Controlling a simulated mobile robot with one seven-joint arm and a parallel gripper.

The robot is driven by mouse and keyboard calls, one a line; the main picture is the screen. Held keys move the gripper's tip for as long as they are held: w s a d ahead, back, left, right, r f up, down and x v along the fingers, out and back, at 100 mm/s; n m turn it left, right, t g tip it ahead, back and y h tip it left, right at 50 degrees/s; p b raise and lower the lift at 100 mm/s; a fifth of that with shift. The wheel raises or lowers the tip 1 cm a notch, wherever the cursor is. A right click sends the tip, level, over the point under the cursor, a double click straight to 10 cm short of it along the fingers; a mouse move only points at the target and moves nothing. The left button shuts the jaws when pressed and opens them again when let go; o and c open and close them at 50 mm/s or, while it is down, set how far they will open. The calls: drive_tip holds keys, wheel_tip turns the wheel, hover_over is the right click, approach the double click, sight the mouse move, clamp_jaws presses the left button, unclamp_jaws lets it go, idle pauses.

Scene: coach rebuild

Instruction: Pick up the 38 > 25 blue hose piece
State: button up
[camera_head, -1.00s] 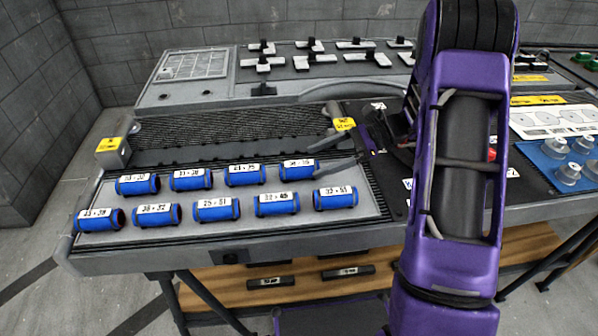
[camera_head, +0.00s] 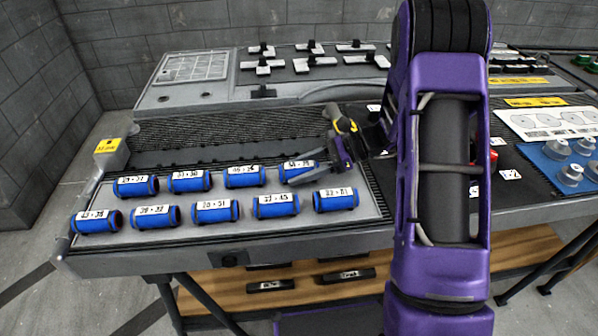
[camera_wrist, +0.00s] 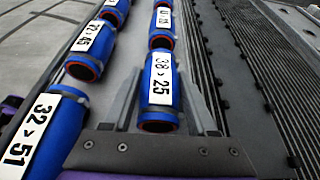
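The 38 > 25 hose piece (camera_wrist: 160,78) is a blue cylinder with a white label and dark open ends. It lies at the right end of the back row in the head view (camera_head: 293,169), its label blurred there. My gripper (camera_head: 306,175) reaches over it from the right. In the wrist view my gripper (camera_wrist: 161,75) is open, with one grey finger on each side of the piece. Small gaps seem to show, but I cannot tell whether either finger touches it.
Several other blue pieces lie in two rows on the grey tray (camera_head: 100,238). A ribbed dark strip (camera_head: 220,129) runs behind the rows. A yellow-topped block (camera_head: 110,147) stands at the strip's left end.

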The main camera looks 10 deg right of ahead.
clamp_jaws()
